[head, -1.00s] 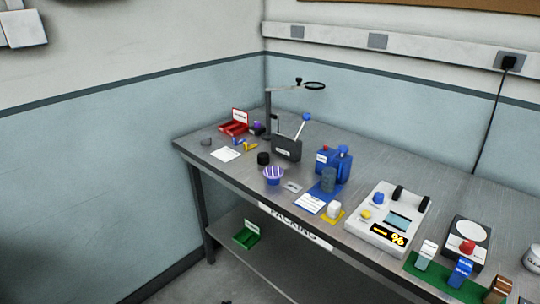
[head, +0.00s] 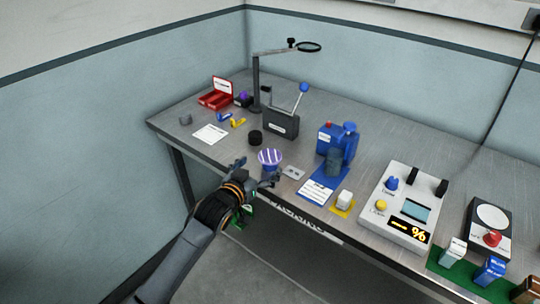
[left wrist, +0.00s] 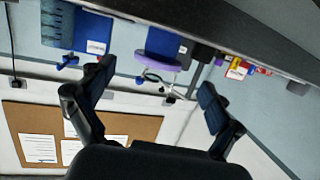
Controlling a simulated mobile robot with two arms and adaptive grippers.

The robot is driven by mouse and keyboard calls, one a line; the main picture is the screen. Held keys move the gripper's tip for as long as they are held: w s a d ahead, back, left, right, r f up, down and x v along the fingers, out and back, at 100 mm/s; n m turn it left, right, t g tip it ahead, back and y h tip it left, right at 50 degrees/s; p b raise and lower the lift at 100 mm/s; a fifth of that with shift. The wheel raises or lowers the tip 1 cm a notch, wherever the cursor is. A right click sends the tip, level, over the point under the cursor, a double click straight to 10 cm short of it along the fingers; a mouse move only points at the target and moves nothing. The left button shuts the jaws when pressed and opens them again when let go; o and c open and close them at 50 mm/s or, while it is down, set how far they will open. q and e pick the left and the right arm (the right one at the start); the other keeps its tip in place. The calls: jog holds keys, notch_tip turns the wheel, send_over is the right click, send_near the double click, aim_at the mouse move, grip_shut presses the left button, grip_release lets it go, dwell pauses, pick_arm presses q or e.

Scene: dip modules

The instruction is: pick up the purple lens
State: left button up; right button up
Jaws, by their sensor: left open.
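A round purple piece with white stripes (head: 270,156), which looks like the lens, sits near the front edge of the table. In the left wrist view, which is upside down, a purple disc (left wrist: 163,63) shows with a blue body against it, between my fingers in the picture but beyond them. A smaller purple knob (head: 243,96) sits on a dark block at the back left. My left gripper (head: 256,173) is open and empty, just in front of the striped piece at the table's front edge, apart from it. Its fingers also show in the left wrist view (left wrist: 155,92). My right gripper is out of view.
A black cylinder (head: 255,137) and a grey box with a blue-knobbed lever (head: 281,123) stand behind the striped piece. A small metal plate (head: 293,173) and a blue bottle unit (head: 336,142) are to its right. A magnifier stand (head: 256,85) rises behind. A white scale (head: 399,205) is farther right.

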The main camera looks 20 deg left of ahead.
aim_at(268, 158)
pick_arm(q)
jog(key=shift+w+d, duration=0.1)
jog(key=shift+w, duration=0.75)
jog(key=shift+w+d, duration=0.15)
jog(key=shift+w, duration=0.2)
jog(key=x, duration=0.3)
jog(key=shift+w+p, duration=0.15)
jog(key=shift+p, duration=0.25)
jog(key=shift+w+d+f, duration=0.1)
jog(key=shift+w+f, duration=0.05)
jog(key=shift+w, duration=0.25)
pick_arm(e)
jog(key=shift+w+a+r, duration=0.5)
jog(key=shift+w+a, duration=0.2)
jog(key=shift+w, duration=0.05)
pick_arm(q)
jog(key=shift+c, duration=0.9)
jog(key=c, duration=0.9)
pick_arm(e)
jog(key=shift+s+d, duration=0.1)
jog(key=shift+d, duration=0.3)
